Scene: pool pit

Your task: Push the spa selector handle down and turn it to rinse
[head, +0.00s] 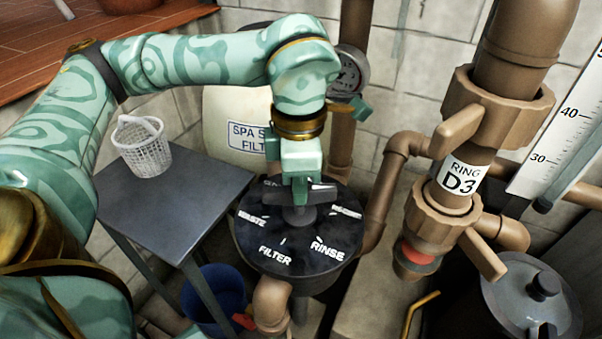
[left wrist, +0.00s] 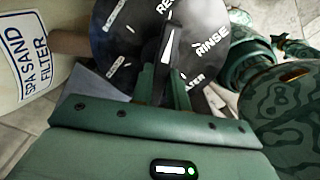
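The spa selector handle (head: 318,194) is a dark bar across the top of a round black dial (head: 340,243). The dial carries white labels; WASTE, FILTER and RINSE can be read. In the head view the bar lies roughly left to right. My left gripper (head: 300,186) comes down from above onto the middle of the handle. In the left wrist view its two green fingers (left wrist: 165,82) stand close together, one on each side of the handle (left wrist: 165,50), and look closed on it. The fingers partly hide the dial. My right gripper is in neither view.
A cream spa sand filter tank (head: 228,105) stands behind the dial, with a gauge (head: 349,72). A grey table (head: 165,200) with a white basket (head: 143,147) is left. Brown pipes and the D3 valve (head: 458,180) are right. A blue bucket (head: 213,297) stands low.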

